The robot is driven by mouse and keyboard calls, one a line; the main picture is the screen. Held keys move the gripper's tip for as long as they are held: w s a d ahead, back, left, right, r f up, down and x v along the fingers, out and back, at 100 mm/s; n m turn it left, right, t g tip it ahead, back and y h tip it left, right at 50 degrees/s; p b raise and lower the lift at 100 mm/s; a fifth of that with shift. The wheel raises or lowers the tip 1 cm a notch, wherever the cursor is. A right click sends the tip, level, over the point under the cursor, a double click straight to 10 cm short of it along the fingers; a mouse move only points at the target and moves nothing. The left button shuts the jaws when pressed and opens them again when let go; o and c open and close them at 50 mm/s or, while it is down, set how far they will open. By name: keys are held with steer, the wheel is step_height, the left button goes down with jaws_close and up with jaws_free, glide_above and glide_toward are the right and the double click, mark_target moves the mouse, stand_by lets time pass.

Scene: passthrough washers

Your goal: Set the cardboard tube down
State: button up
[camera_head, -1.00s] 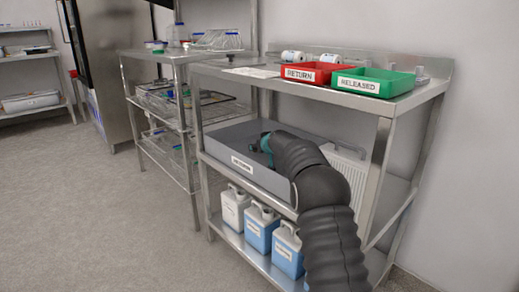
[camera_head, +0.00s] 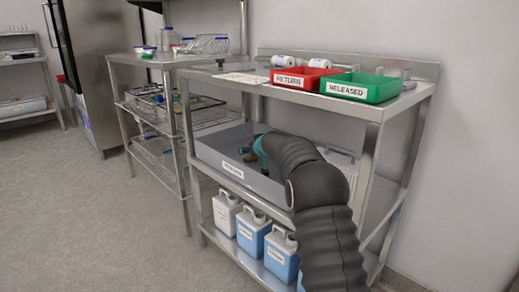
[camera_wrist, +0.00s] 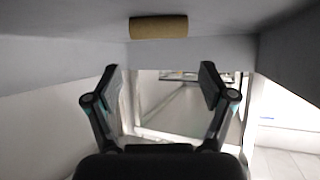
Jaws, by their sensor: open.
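The cardboard tube (camera_wrist: 158,27) is a short brown cylinder lying on its side against a grey surface at the top of the wrist view. My gripper (camera_wrist: 160,72) is open, its two fingers spread apart with nothing between them. The tube lies beyond the fingertips, apart from them. In the head view my gripper (camera_head: 257,148) reaches into the grey labelled tray (camera_head: 215,166) on the middle shelf. The arm hides part of the tray, and I cannot make out the tube clearly there.
On the top shelf stand a red RETURN bin (camera_head: 299,78) and a green RELEASED bin (camera_head: 362,87). White and blue jugs (camera_head: 252,232) fill the bottom shelf. A wire-shelf rack (camera_head: 160,100) stands to the left. The floor (camera_head: 90,220) at front left is clear.

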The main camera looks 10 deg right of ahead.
steer(key=b+v, duration=0.2)
steer(key=v, duration=0.7)
steer(key=shift+s+r, duration=0.2)
